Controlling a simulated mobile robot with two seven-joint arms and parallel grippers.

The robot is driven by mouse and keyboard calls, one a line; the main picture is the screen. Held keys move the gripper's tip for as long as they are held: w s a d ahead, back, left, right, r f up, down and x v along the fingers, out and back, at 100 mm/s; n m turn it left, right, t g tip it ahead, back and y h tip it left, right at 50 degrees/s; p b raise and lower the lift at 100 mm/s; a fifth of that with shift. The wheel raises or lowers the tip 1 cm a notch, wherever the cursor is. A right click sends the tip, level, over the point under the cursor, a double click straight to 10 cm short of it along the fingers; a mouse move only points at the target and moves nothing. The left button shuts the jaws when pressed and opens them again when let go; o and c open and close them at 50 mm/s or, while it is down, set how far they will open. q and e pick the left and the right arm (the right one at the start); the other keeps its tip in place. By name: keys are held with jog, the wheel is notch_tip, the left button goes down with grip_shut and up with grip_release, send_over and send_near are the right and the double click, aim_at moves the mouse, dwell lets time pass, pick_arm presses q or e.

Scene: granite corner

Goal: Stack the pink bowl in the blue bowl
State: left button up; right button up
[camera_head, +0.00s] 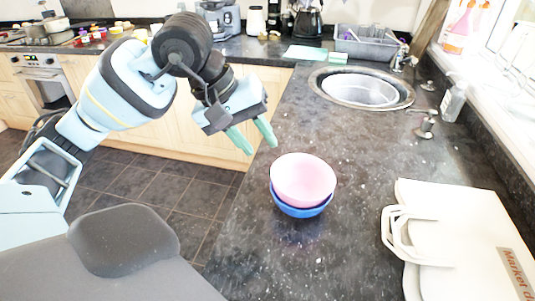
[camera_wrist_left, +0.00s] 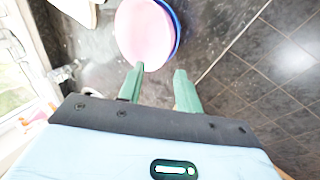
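The pink bowl (camera_head: 303,180) sits inside the blue bowl (camera_head: 301,210) on the dark granite counter, slightly tilted or off-centre; only the blue rim and lower side show. In the left wrist view the pink bowl (camera_wrist_left: 143,35) covers most of the blue bowl (camera_wrist_left: 177,40), whose edge shows at the right. My left gripper (camera_head: 258,142) is open and empty, above and behind the bowls, apart from them. Its green fingertips (camera_wrist_left: 160,70) show spread in the left wrist view. My right gripper is in neither view.
A cream tote bag (camera_head: 450,235) lies on the counter at right. A sink (camera_head: 360,90) is set in the counter behind the bowls, with a tap (camera_head: 425,124) and soap bottle (camera_head: 454,100) beside it. The counter's left edge drops to a tiled floor (camera_head: 170,190).

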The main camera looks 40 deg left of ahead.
pick_arm(q)
jog(key=v, duration=0.5)
jog(key=shift+r, duration=0.2)
jog(key=shift+s+a, duration=0.1)
dwell(0.4)
